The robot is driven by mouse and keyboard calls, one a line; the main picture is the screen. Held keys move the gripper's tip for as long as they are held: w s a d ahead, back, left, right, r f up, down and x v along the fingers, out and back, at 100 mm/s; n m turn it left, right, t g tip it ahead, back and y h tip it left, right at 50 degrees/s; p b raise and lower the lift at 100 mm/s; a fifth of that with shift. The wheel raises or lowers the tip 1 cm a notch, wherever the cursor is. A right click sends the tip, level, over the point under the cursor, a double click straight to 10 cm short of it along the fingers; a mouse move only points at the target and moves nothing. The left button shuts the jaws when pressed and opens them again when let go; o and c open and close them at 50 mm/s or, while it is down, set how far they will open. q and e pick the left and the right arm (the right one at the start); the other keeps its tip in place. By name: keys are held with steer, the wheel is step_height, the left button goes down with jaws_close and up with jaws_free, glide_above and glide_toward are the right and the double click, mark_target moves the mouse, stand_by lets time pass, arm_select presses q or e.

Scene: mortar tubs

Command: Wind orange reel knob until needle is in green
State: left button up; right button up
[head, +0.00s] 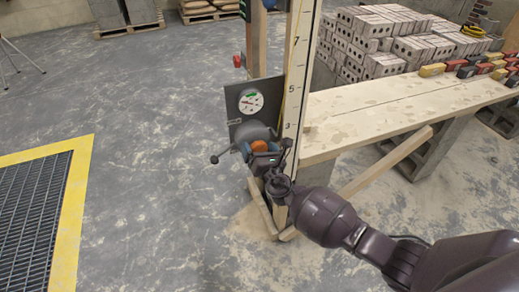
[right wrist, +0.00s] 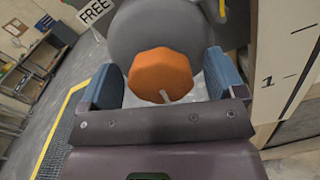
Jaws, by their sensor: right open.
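The orange reel knob (head: 260,145) sits on the front of a grey round reel, low on a grey plate (head: 236,90) beside the wooden post. In the right wrist view the knob (right wrist: 160,74) is faceted, with a small pale mark at its lower edge. My right gripper (head: 258,149) is at the knob, its blue fingers (right wrist: 163,85) open on either side. A gap shows between the knob and each finger. The round white gauge (head: 251,101) above has a green zone; its needle is too small to read surely. My left gripper is out of view.
A dark crank handle (head: 216,158) sticks out left of the reel. A numbered board (head: 297,75) rises just right of it. A plank bench (head: 380,110) with a slanted brace stands at right. A yellow-edged floor grate (head: 78,170) lies left; the floor between is clear.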

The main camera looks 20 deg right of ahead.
steer(key=c, duration=0.9)
steer(key=shift+c, duration=0.2)
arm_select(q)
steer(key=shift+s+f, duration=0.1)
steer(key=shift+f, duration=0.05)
arm_select(e)
steer(key=shift+f+m+b, duration=0.2)
steer(key=shift+m+b, duration=0.35)
steer(key=shift+m, duration=0.25)
steer(key=shift+f+m+b, duration=0.15)
steer(key=shift+m+b, duration=0.35)
steer(key=shift+m, duration=0.4)
steer(key=m+b, duration=0.1)
steer(key=m, duration=0.1)
steer(key=shift+d+m, duration=0.1)
steer(key=shift+m, duration=0.2)
steer(key=m+b, duration=0.1)
steer(key=m, duration=0.1)
steer(key=shift+m, duration=0.3)
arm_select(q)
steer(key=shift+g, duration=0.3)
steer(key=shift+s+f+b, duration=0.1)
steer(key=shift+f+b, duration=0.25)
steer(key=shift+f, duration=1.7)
arm_select(e)
steer(key=shift+m, duration=1.5)
